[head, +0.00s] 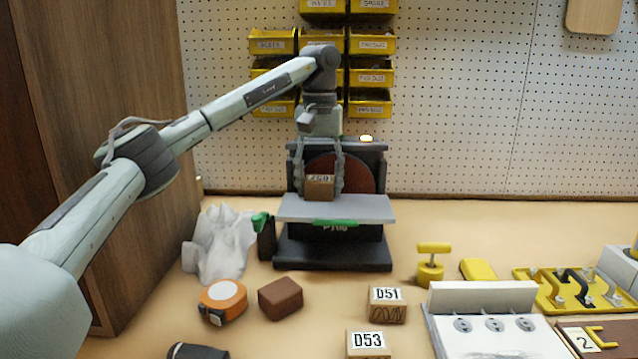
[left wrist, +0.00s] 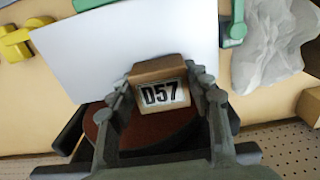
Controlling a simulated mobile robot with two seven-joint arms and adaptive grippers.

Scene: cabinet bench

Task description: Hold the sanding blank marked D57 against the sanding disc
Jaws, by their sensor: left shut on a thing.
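The sanding blank marked D57 (head: 319,187) is a small brown block with a white label, and its label reads clearly in the left wrist view (left wrist: 160,94). My left gripper (head: 322,180) is shut on it, one finger on each side. The block is at the grey work rest (head: 350,208) of the sander, in front of the reddish-brown sanding disc (head: 358,174). The disc also shows behind the block in the left wrist view (left wrist: 150,132). I cannot tell whether the block touches the disc. My right gripper is not in view.
Blocks marked D51 (head: 388,304) and D53 (head: 368,343) lie in front. A brown block (head: 280,298), an orange tape measure (head: 223,300) and a crumpled grey-white cloth (head: 219,243) are near the sander. A wooden cabinet side (head: 110,120) stands at the left.

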